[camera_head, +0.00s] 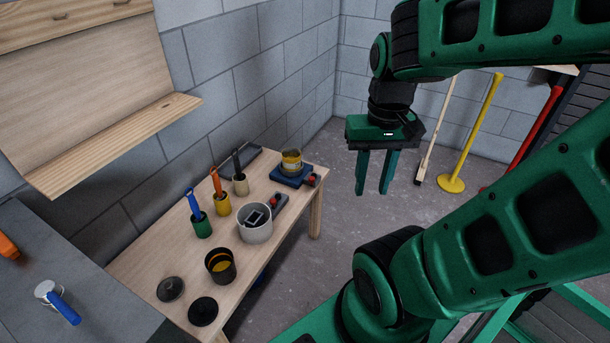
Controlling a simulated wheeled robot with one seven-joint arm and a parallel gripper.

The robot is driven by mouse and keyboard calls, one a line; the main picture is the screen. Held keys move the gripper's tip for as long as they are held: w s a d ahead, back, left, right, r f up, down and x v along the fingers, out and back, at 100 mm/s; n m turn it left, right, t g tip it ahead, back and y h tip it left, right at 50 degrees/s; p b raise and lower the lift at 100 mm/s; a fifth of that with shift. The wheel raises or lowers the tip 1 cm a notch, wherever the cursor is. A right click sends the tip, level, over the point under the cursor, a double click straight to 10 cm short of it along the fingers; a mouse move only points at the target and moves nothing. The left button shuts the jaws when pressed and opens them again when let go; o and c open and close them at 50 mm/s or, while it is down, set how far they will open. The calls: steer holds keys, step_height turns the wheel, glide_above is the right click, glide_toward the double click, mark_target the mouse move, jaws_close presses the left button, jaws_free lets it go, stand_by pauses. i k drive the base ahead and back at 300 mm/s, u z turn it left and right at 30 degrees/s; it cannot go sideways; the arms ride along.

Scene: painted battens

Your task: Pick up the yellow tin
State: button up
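A small yellow tin (222,207) stands on the wooden table (150,250), with an orange-handled brush (216,182) upright in it. Another tin with a yellow band (291,162) sits on a dark blue block-like base (291,176) at the table's far right corner. I cannot tell which of the two is meant. My gripper (373,188) hangs to the right of the table, over the floor, fingers pointing down. Its two green fingers are apart with nothing between them. It touches neither tin.
A green tin with a blue-handled brush (201,225), a cream tin (240,185), a white-grey pot (255,225) and a black paint can (220,267) crowd the table. Two dark lids (203,312) lie in front. A wooden shelf (120,145) juts out above left.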

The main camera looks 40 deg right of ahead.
mark_target(291, 161)
steer(key=k, duration=0.75)
steer(key=z, duration=0.6)
steer(key=i, duration=0.75)
steer(key=z, duration=0.65)
steer(key=i, duration=1.6)
steer(key=u, duration=0.5)
